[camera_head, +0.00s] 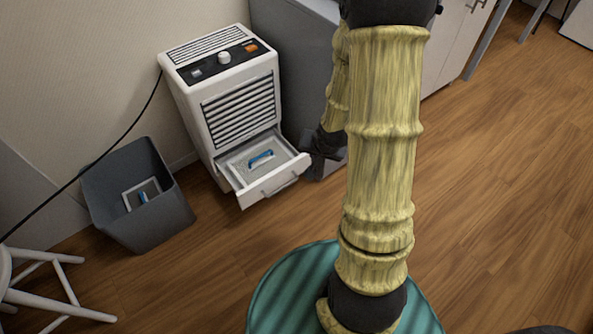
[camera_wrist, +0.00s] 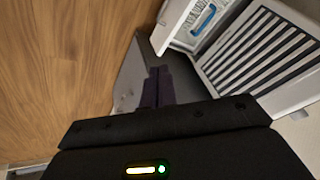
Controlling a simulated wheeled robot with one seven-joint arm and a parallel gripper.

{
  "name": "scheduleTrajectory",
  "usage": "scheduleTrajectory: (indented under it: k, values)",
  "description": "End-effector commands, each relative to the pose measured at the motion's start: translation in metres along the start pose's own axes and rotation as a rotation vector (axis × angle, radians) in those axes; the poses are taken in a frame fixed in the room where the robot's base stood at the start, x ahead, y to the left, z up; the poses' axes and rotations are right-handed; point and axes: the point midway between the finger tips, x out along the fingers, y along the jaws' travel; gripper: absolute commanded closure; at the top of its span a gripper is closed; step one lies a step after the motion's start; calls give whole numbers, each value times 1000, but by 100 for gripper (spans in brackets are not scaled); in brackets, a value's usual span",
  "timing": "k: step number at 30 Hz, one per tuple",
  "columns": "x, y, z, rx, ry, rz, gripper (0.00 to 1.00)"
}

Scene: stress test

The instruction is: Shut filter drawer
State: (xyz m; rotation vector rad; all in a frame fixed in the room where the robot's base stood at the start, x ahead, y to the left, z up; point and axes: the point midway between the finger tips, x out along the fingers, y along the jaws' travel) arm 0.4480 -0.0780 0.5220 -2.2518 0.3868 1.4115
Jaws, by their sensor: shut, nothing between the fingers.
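The filter drawer (camera_head: 273,184) is pulled out at the bottom of a white, louvred unit (camera_head: 190,98). A grey filter with a blue handle (camera_head: 261,158) lies in it. In the wrist view the drawer (camera_wrist: 169,27) is at the top, partly cut off, with the blue handle (camera_wrist: 203,19) showing. The unit's louvred front (camera_wrist: 255,50) is to its right. My gripper (camera_head: 318,150) is a dark shape just right of the drawer, partly hidden by my arm; I cannot tell if it touches. In the wrist view its fingers (camera_wrist: 157,88) are together, with nothing between them.
A grey bin (camera_head: 150,225) holding another blue-handled filter (camera_head: 142,195) stands left of the unit. A white stool (camera_head: 40,285) is at lower left. A grey cabinet (camera_head: 290,50) stands right of the unit. Wooden floor (camera_head: 500,160) is clear to the right.

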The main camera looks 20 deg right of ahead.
Motion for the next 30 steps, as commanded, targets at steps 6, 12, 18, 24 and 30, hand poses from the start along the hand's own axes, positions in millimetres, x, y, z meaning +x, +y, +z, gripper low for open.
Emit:
scheduleTrajectory:
  k: [6, 12, 18, 24, 30]
  values:
    - [83, 29, 10, 293, 27, -139, 100]
    - [138, 45, 26, 587, 27, -308, 100]
    - [157, 50, 33, 754, 21, -413, 100]
    - [157, 50, 33, 766, 20, -424, 100]
    - [159, 49, 33, 764, 20, -422, 100]
